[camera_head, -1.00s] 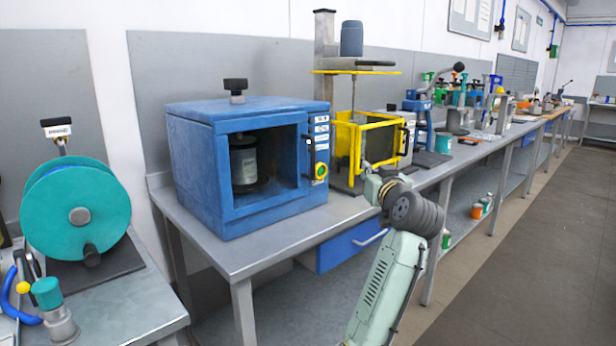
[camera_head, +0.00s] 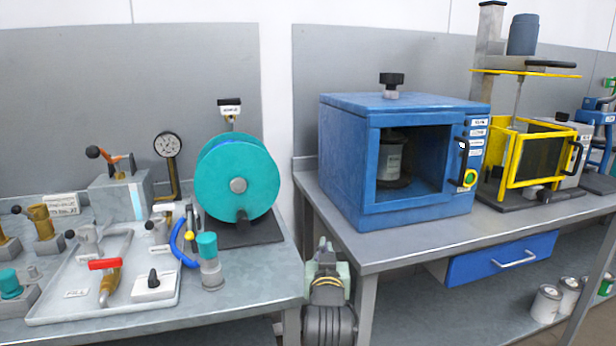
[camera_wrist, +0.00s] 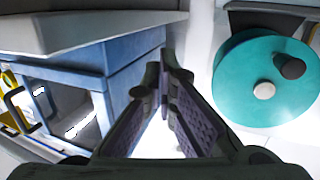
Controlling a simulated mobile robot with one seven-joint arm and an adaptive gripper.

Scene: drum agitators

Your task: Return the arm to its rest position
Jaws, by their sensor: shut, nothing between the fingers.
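My arm (camera_head: 328,300) shows low in the head view, in front of the gap between the two benches. Its pale green and dark grey links are visible there, but the fingers cannot be made out. In the wrist view my gripper (camera_wrist: 168,72) points up the picture. Its two dark fingers with purple pads are shut and hold nothing. No object touches the fingertips. The wrist picture looks upside down, with the blue cabinet (camera_wrist: 120,75) at left and the teal reel (camera_wrist: 240,75) at right, both apart from the fingers.
The blue cabinet (camera_head: 345,165) with a can (camera_head: 392,163) inside stands on the right bench (camera_head: 400,243). A yellow-framed mixer (camera_head: 505,165) is beside it. The left bench (camera_head: 245,290) holds the teal reel (camera_head: 215,190), a white tray (camera_head: 60,313) and valves.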

